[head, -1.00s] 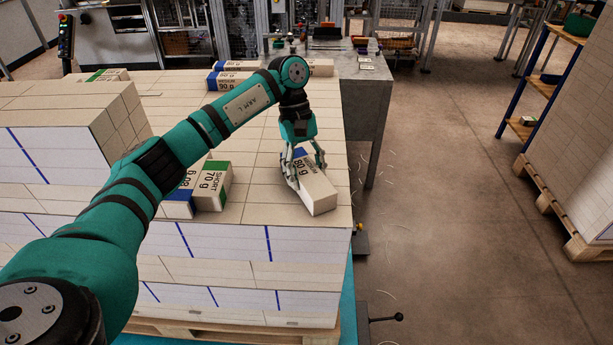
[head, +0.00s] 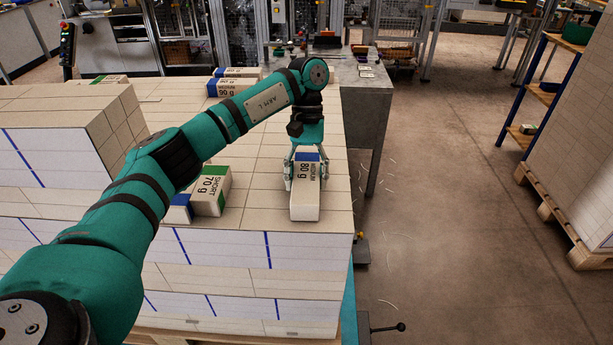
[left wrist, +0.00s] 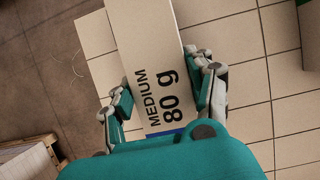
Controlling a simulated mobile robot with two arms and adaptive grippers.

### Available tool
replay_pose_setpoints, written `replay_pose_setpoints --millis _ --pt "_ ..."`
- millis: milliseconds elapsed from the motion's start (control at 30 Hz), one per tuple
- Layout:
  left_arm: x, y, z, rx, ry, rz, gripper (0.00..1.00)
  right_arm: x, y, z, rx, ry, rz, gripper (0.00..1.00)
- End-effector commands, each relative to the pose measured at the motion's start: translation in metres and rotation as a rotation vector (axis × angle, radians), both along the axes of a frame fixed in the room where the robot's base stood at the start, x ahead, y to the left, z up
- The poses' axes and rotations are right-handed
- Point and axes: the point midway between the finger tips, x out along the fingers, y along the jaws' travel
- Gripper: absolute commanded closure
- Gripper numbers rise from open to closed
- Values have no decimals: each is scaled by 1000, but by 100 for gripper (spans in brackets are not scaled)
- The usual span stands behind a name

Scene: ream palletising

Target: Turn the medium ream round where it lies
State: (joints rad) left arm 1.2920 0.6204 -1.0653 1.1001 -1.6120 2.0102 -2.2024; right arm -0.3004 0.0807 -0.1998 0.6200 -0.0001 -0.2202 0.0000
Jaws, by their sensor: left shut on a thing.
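The medium ream (head: 305,202) is a white block with a blue end band and the print "MEDIUM 80 g". It sits at the right part of the pallet stack's top, close to the right edge. My left gripper (head: 305,174) is shut on it from above, one finger on each long side. In the left wrist view the ream (left wrist: 148,50) lies between the two fingers (left wrist: 162,92), its print readable. In the head view its white end faces me and its blue end is under the gripper. My right gripper is not in view.
A green-banded "SHORT 70 g" ream (head: 211,191) and a blue-banded ream (head: 178,210) stand left of it. More reams (head: 228,85) lie at the back of the stack. A higher block of reams (head: 65,135) rises at left. A grey table (head: 367,110) stands behind right.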

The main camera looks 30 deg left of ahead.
Motion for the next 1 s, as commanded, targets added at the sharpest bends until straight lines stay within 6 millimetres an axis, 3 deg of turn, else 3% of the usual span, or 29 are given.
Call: replay_pose_setpoints --millis 467,500,700,1000 --pt "0 0 -2 -1 -1 3 95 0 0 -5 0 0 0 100" --pt "0 0 -2 -1 -1 3 43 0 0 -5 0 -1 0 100" --pt "0 0 -3 0 -1 2 18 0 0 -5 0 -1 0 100" --pt "0 0 -2 1 1 3 18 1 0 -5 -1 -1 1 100"
